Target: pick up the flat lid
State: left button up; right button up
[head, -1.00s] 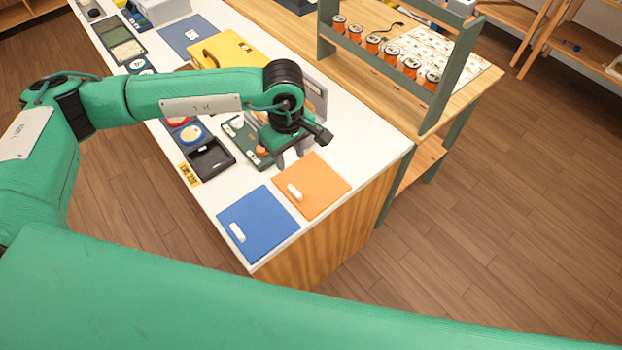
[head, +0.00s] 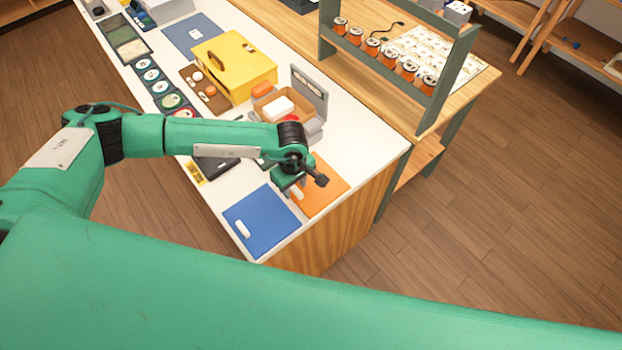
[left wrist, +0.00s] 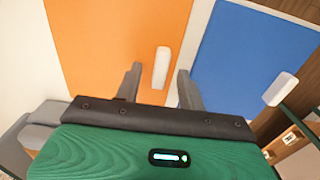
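Two flat square panels with white bar handles lie on the white counter's near end; either could be the flat lid. The orange panel (head: 327,186) is partly hidden by my left gripper (head: 291,189). The blue panel (head: 262,222) lies beside it, nearer me. In the left wrist view, the orange panel (left wrist: 100,40) shows its white handle (left wrist: 162,67) between the two spread fingertips of my left gripper. The gripper is open and holds nothing; whether it touches the handle I cannot tell. The blue panel (left wrist: 255,60) is to the right there. My right gripper is not in view.
A yellow box (head: 236,67) and an open grey case (head: 311,92) stand farther back on the counter (head: 228,185). A black tray (head: 213,168) lies left of my gripper, partly covered by my arm.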

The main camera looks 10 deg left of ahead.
pick_arm(q)
jog(key=shift+f, duration=0.2)
grip_shut()
jog(key=shift+r, duration=0.1)
